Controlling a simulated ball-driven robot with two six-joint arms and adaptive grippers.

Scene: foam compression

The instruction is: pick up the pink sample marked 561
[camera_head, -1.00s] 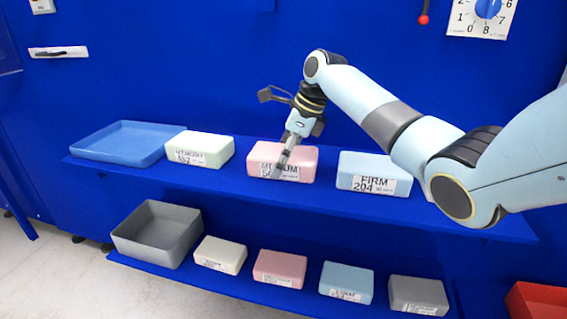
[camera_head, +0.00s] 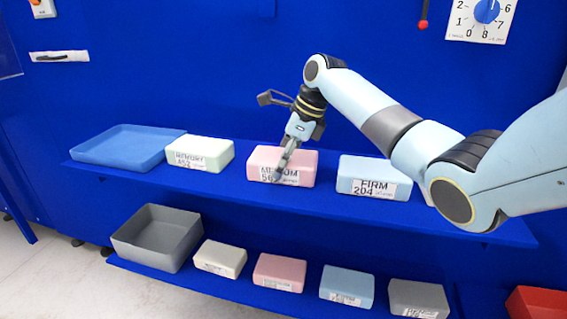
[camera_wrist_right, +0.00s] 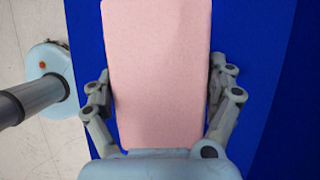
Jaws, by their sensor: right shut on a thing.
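The pink sample (camera_head: 303,166) sits on the upper blue shelf, between a pale green block and a light blue block. Its front label reads MEDIUM with a number starting 56; the last digit is hard to read behind my finger. My right gripper (camera_head: 281,172) comes down over it from above. In the right wrist view the pink sample (camera_wrist_right: 158,75) lies between the two fingers of my right gripper (camera_wrist_right: 160,90), one along each long side, and the gripper is shut on it. The sample appears to rest on the shelf. My left gripper is not in view.
The upper shelf (camera_head: 330,206) also holds a blue tray (camera_head: 118,163), the pale green block (camera_head: 215,150) and the light blue FIRM 204 block (camera_head: 372,165). The lower shelf has a grey bin (camera_head: 190,262) and several blocks. A red container (camera_head: 540,300) stands at lower right.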

